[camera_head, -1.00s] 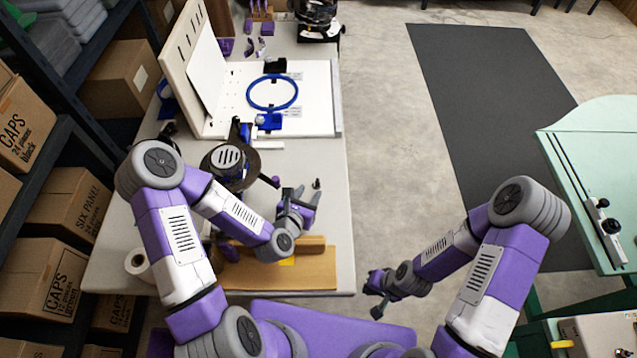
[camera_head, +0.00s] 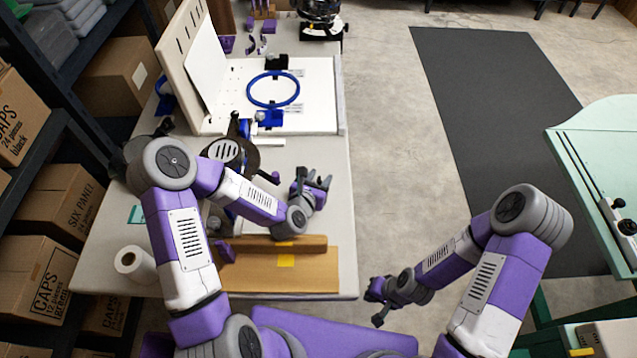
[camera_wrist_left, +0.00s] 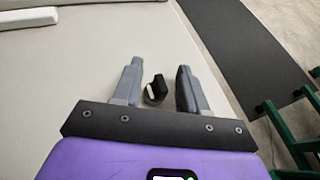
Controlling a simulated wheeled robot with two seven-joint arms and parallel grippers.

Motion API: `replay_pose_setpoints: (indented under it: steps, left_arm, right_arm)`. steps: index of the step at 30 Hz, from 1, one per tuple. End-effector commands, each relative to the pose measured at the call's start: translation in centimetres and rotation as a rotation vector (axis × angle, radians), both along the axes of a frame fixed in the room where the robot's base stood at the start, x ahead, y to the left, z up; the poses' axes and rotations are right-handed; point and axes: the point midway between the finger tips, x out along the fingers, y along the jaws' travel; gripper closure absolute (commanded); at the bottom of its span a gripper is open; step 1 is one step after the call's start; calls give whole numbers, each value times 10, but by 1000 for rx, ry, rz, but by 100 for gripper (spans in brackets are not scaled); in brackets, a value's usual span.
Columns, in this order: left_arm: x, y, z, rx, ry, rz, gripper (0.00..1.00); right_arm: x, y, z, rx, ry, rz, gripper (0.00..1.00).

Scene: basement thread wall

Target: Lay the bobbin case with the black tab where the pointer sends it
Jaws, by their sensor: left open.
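In the left wrist view a small black piece with a pale face (camera_wrist_left: 155,90) stands on the table between my open left fingers (camera_wrist_left: 158,72); it looks like the bobbin case. Gaps show on both sides of it, and I cannot make out a tab. In the head view my left gripper (camera_head: 313,180) is low over the table's right side and hides this piece. My right gripper (camera_head: 375,300) is past the table's front right corner, too small to judge its fingers. I cannot pick out the pointer.
A white roll (camera_head: 135,264) stands at front left. A white panel (camera_head: 318,118) with a blue hoop (camera_head: 273,104) lies behind. The table's right side is fairly clear.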

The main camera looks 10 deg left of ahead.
Motion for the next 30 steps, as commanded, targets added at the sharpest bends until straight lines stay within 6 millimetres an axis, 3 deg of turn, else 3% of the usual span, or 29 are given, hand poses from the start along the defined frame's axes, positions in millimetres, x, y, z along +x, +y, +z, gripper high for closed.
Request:
replay_pose_setpoints:
  steps: [4, 12, 23, 26, 30]
  left_arm:
    - [0, 0, 0, 0, 0, 0, 59]
    - [-1, 0, 0, 0, 1, -1, 100]
    - [-1, 0, 1, 0, 2, -1, 100]
    - [-1, 0, 9, 0, 0, -1, 100]
    - [-1, 0, 35, 1, -1, -2, 100]
  right_arm:
    - [0, 0, 1, 0, 0, 0, 100]
    - [0, 0, 0, 0, 0, 0, 100]
    - [0, 0, 1, 0, 0, 0, 100]
    - [0, 0, 5, 0, 0, 0, 100]
    - [0, 0, 18, 0, 0, 0, 100]
